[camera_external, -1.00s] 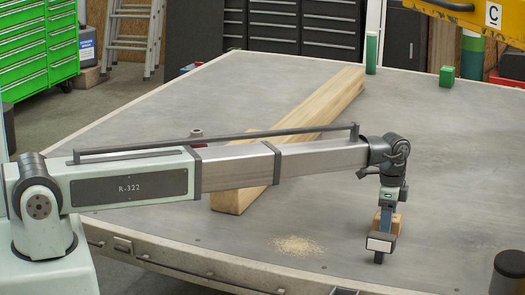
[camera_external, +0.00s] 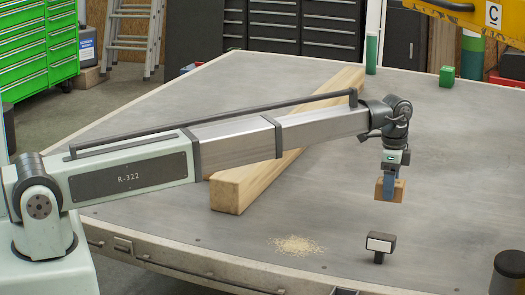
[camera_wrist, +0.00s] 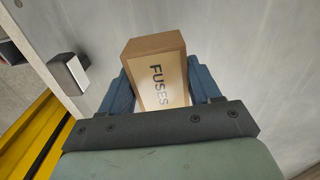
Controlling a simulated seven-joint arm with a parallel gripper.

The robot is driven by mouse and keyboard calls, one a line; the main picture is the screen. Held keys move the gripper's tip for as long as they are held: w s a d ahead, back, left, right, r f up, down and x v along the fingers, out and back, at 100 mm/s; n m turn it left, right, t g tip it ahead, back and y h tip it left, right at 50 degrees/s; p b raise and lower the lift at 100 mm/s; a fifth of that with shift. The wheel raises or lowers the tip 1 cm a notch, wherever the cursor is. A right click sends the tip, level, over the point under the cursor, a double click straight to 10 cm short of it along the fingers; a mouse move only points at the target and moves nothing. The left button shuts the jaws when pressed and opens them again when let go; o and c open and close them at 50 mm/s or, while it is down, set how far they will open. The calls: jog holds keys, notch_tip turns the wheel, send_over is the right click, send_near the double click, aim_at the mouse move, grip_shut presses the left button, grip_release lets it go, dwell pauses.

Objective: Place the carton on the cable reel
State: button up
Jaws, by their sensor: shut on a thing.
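The carton (camera_external: 399,191) is a small brown box held in my gripper (camera_external: 390,188), clear of the grey deck in the external view. In the wrist view the carton (camera_wrist: 158,78) carries a pale label reading FUSES, with a blue finger on either side of it. My gripper is shut on it. I cannot make out a cable reel for certain in the current views; part of the deck behind my arm is hidden.
A small dark stand with a white face (camera_external: 380,243) is on the deck below the carton. Sawdust (camera_external: 298,245), a green block (camera_external: 447,76) and a dark cylinder (camera_external: 508,275) also show. The right deck is mostly clear.

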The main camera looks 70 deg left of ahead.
jog(key=s+a+r+n, duration=0.1)
jog(key=s+a+n, duration=0.15)
jog(key=a, duration=1.05)
jog(key=s+a+r+n, duration=0.1)
jog(key=s+a, duration=0.3)
jog(key=a, duration=1)
jog(key=s+a+r+n, duration=0.1)
jog(key=s+a+n, duration=0.1)
jog(key=s+a, duration=0.75)
jog(key=s+a+r+n, duration=0.1)
jog(key=s+a+n, duration=0.1)
jog(key=s+a, duration=0.75)
jog(key=s+a+r+n, duration=0.15)
jog(key=s+a, duration=0.35)
jog(key=s, duration=0.5)
jog(key=s+a+r+n, duration=0.15)
jog(key=s+a, duration=0.25)
jog(key=s, duration=0.7)
jog(key=s+a+r+n, duration=0.1)
jog(key=s+a+n, duration=0.3)
jog(key=s, duration=0.6)
jog(key=s+d+f+n, duration=0.1)
jog(key=s+d+n, duration=0.2)
jog(key=d, duration=0.3)
jog(key=shift+a+f, duration=0.15)
jog(key=shift+f, duration=4.7)
